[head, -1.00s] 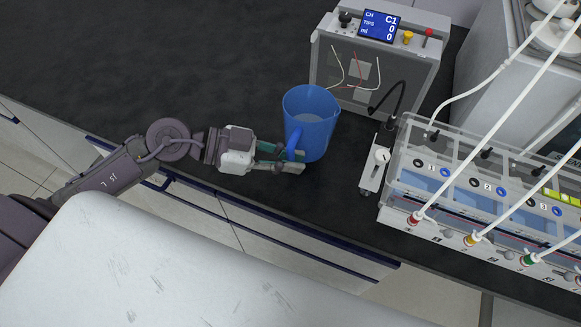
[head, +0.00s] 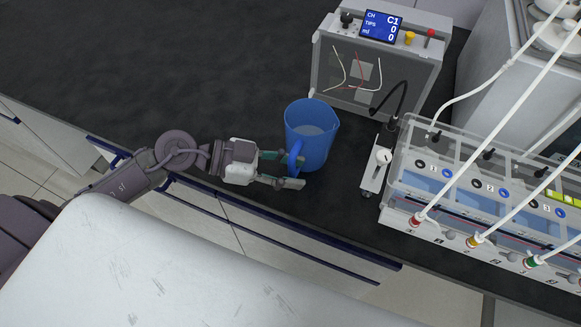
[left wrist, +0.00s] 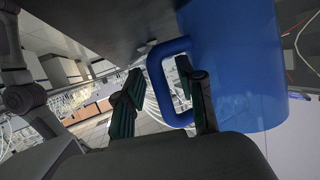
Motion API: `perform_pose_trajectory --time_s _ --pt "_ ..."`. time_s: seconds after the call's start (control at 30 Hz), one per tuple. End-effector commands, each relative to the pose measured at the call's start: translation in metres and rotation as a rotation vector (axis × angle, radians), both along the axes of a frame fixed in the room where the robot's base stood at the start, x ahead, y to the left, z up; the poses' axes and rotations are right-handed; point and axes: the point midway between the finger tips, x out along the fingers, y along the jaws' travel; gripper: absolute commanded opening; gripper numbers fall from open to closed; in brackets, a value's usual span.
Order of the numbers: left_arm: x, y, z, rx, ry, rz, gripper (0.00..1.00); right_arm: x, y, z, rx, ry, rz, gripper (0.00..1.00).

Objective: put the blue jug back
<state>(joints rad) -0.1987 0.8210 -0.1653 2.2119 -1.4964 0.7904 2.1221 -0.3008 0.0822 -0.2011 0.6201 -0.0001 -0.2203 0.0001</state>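The blue jug (head: 318,148) stands upright on the black counter, its handle toward my left gripper. Some liquid seems to show inside it. My left gripper (head: 292,170) has its two fingers spread apart at the handle (head: 295,155). In the left wrist view the jug (left wrist: 235,65) fills the upper right. One finger of the gripper (left wrist: 165,105) reaches into or beside the handle loop and the other is clear of it on the left. Whether a finger touches the handle cannot be told. My right gripper is not in view.
A control box (head: 372,70) with a blue screen stands just behind the jug. A stirrer-like stand (head: 378,170) and the clear-covered reactor bath (head: 490,200) with white tubes are to the right. The counter (head: 210,70) is free at left; its front edge lies near the gripper.

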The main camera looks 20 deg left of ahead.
Motion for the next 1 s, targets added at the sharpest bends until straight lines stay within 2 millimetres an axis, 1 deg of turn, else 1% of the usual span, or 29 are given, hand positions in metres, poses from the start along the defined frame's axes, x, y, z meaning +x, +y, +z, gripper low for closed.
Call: perform_pose_trajectory --time_s 0.27,0.37,0.7,0.9,1.0 --pt "-0.001 0.001 0.003 0.002 -0.001 -0.001 0.39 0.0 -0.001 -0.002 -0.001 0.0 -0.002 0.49" --pt "-0.005 0.013 0.005 0.004 0.004 0.002 0.39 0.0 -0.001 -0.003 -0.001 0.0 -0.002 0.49" --pt "-0.028 0.068 0.027 0.002 0.007 0.002 0.39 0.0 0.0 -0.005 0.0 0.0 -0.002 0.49" --pt "-0.037 0.092 0.038 0.0 0.003 0.002 0.39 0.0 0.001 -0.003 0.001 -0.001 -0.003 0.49" --pt "-0.04 0.1 0.041 0.0 0.003 0.001 0.39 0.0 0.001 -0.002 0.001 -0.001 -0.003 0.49"
